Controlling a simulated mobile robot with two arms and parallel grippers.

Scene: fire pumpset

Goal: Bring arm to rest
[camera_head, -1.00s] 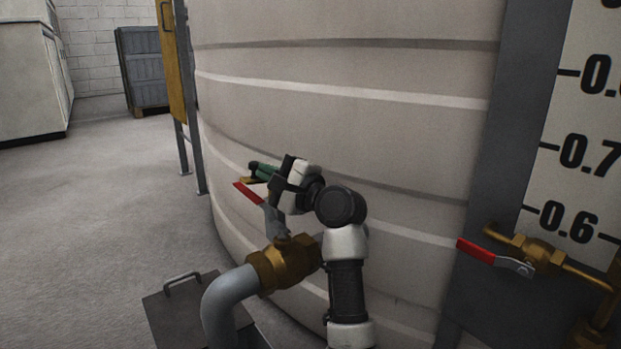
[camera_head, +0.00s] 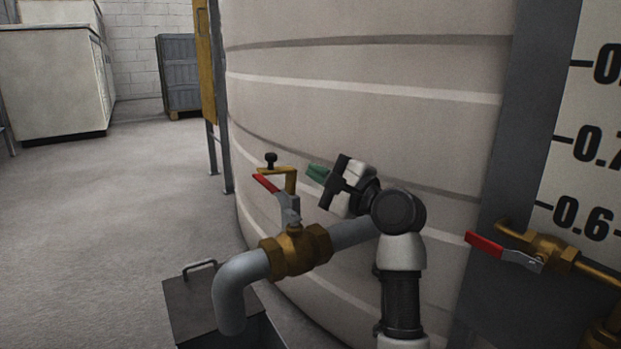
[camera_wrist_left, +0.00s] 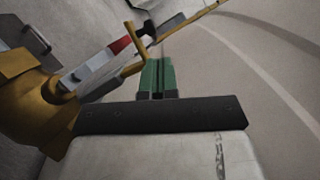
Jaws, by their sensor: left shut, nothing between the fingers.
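My left gripper (camera_head: 317,174) is shut and empty, with its green fingertips pointing left, in front of the pale tank. It is just right of and apart from the red-handled valve lever (camera_head: 267,184) on the brass valve (camera_head: 296,250). A small brass bracket with a black knob (camera_head: 271,160) stands behind the lever. In the left wrist view my green fingers (camera_wrist_left: 157,77) are together, with the brass valve (camera_wrist_left: 38,108) to their left. My right gripper is in neither view.
The grey pipe (camera_head: 239,287) bends down over an open metal box (camera_head: 212,307). The pale tank (camera_head: 370,75) fills the middle. A second red-handled valve (camera_head: 484,244) is at the right by the level gauge (camera_head: 590,160). Open floor (camera_head: 110,210) lies at the left.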

